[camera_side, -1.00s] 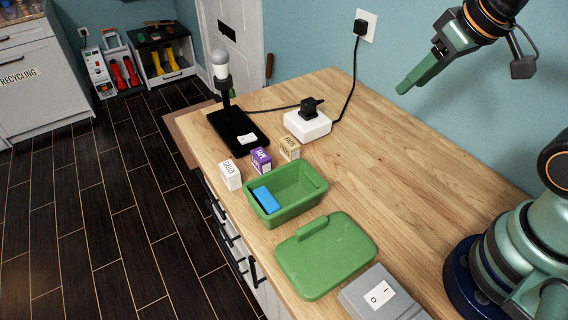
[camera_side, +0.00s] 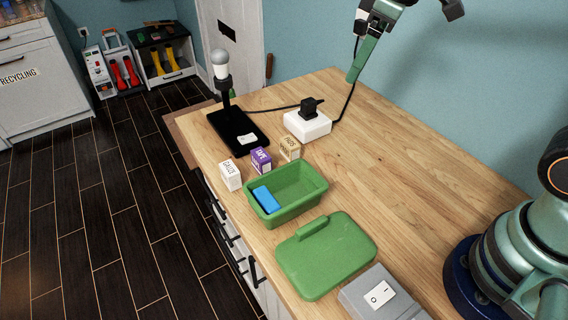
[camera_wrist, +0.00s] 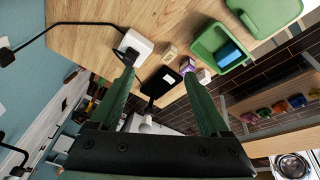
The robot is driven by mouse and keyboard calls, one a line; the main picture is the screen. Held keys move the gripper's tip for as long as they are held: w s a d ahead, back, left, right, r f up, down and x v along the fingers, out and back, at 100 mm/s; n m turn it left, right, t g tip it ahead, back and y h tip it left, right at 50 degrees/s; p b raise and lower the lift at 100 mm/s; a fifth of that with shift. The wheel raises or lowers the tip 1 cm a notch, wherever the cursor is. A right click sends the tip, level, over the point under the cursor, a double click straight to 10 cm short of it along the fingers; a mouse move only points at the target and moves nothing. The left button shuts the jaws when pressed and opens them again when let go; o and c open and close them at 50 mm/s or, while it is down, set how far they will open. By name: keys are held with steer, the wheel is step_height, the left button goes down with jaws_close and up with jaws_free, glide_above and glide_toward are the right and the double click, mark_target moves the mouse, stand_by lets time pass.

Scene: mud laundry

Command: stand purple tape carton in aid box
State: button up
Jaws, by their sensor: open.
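The purple tape carton (camera_side: 261,160) stands on the wooden counter between a white gauze carton (camera_side: 231,175) and a tan carton (camera_side: 290,148). It also shows in the wrist view (camera_wrist: 188,66). The open green aid box (camera_side: 311,196) sits just in front of the cartons, with a blue item (camera_side: 266,199) lying inside at its left end. The rest of the box floor shows bare. My gripper (camera_side: 353,80) is raised well above the counter's far side, away from the carton. In the wrist view its green fingers (camera_wrist: 160,100) are spread apart with nothing between them.
The green lid (camera_side: 335,260) lies on the counter in front of the box, beside a grey switch box (camera_side: 380,295).

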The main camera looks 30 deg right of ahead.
steer(key=w+a+f+n+g, duration=0.2)
steer(key=w+a+f+n, duration=0.3)
steer(key=w+a, duration=0.2)
steer(key=n+g, duration=0.2)
steer(key=n, duration=0.5)
glide_above(261, 154)
steer(key=shift+h, duration=0.3)
step_height(261, 154, down, 10)
steer(key=shift+f, duration=3.9)
steer(key=c, duration=0.8)
steer(key=shift+c, duration=0.2)
steer(key=shift+r, duration=0.1)
